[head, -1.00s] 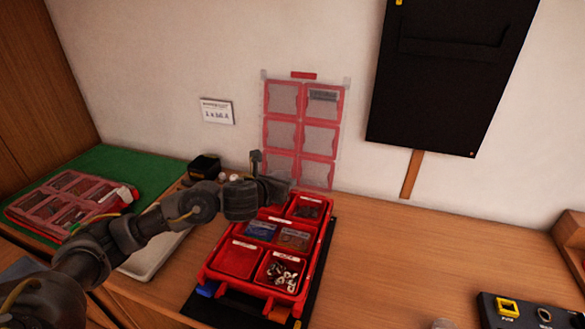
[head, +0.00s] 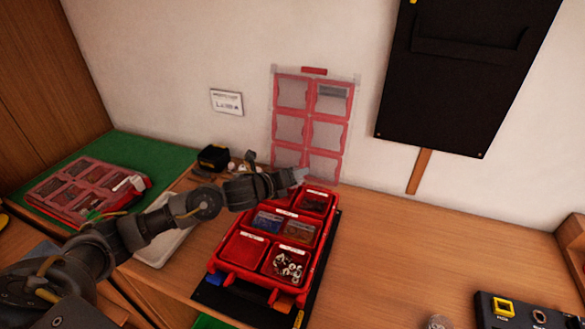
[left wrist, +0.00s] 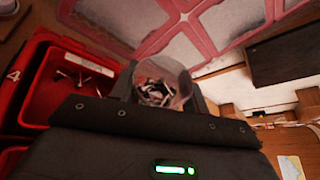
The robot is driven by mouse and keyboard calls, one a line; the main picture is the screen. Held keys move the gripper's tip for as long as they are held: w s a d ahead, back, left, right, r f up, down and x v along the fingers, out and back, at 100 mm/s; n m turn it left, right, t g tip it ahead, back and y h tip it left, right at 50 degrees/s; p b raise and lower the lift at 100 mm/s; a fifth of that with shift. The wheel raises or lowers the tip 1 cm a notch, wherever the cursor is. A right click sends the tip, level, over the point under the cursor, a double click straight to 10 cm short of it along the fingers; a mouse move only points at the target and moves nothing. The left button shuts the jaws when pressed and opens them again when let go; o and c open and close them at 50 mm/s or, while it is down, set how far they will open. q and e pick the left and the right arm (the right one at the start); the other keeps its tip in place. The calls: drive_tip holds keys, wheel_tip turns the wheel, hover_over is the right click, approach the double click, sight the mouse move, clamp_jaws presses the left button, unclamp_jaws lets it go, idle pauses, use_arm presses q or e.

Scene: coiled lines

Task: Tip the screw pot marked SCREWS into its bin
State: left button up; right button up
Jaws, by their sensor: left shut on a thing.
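My left gripper (head: 297,178) is shut on a small pale, see-through pot (head: 301,173), held above the back of the open red case (head: 213,262). In the left wrist view the pot (left wrist: 181,75) sits between the fingers, mouth toward the camera, with metal screws inside; its marking cannot be read. The case's back right bin (head: 316,201) has a white label too small to read and some dark small parts. In the left wrist view a red bin (left wrist: 40,98) holding a few screws lies left of the pot. My right gripper is not in view.
The case's clear, red-framed lid (head: 312,128) stands upright close behind the pot. Other bins hold blue packs, brown packs and metal nuts. A closed red organizer (head: 82,187) lies on a green mat (head: 150,158) at left. The table right of the case is mostly clear.

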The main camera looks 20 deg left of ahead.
use_arm(q)
drive_tip(key=shift+a+f+n+h, duration=0.15)
drive_tip(key=shift+n+h, duration=0.45)
drive_tip(key=shift+n, duration=0.4)
drive_tip(key=shift+f+n+t+h, duration=0.2)
drive_tip(key=shift+n+t+h, duration=0.2)
drive_tip(key=shift+n, duration=0.5)
drive_tip(key=shift+a+n+t+h+b, duration=0.15)
drive_tip(key=shift+n+t+h+b, duration=0.15)
drive_tip(key=shift+n+h+b, duration=0.5)
drive_tip(key=n, duration=0.1)
drive_tip(key=n+t, duration=0.1)
drive_tip(key=n, duration=0.1)
drive_tip(key=a+r+n, duration=0.1)
drive_tip(key=n, duration=0.1)
drive_tip(key=shift+w+a+r+t+h, duration=0.1)
drive_tip(key=shift+t+h, duration=0.2)
drive_tip(key=shift+t, duration=0.1)
drive_tip(key=n, duration=0.2)
drive_tip(key=a+r+n+t, duration=0.1)
drive_tip(key=n, duration=0.1)
drive_tip(key=shift+b, duration=0.4)
drive_tip(key=shift+f, duration=0.1)
